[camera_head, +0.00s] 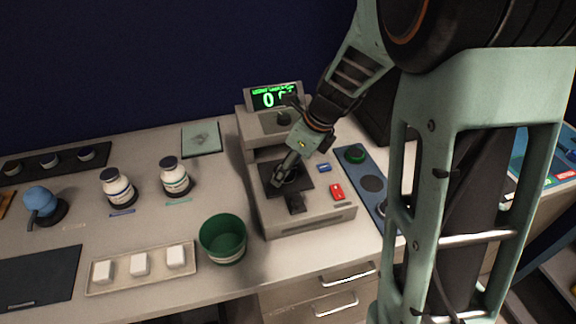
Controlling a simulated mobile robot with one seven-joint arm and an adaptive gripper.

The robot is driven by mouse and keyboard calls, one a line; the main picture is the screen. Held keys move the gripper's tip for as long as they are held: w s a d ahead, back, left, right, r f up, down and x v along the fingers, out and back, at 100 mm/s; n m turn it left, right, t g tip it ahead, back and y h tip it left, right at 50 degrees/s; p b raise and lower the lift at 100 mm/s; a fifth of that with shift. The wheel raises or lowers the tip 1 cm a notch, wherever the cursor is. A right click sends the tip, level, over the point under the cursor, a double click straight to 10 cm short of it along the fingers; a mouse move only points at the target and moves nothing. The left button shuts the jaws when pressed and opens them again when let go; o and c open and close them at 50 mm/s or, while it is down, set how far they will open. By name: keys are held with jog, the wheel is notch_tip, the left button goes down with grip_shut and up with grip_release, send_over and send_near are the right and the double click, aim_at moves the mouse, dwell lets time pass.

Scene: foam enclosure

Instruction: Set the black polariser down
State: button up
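My gripper (281,179) reaches down over the dark square plate (301,186) on the grey instrument (320,219). A small dark round piece (291,174), which may be the black polariser, shows at the fingertips. The fingers partly hide it, and I cannot tell whether they grip it or whether it rests on the plate. A small black block (296,204) sits on the instrument in front of the plate. A black knob-like piece (284,118) is on the upper part, below the green-lit display (268,98), which my arm partly covers.
A green cup (223,246) stands left of the instrument. A tray (186,284) with white blocks and two white bottles (118,187) are farther left. My arm covers the right side.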

jog(key=shift+r, duration=0.35)
jog(key=p+v, duration=0.1)
jog(key=v, duration=1)
jog(key=shift+d+r, duration=0.25)
jog(key=shift+r, duration=0.05)
jog(key=shift+s+f, duration=0.1)
jog(key=shift+s, duration=0.05)
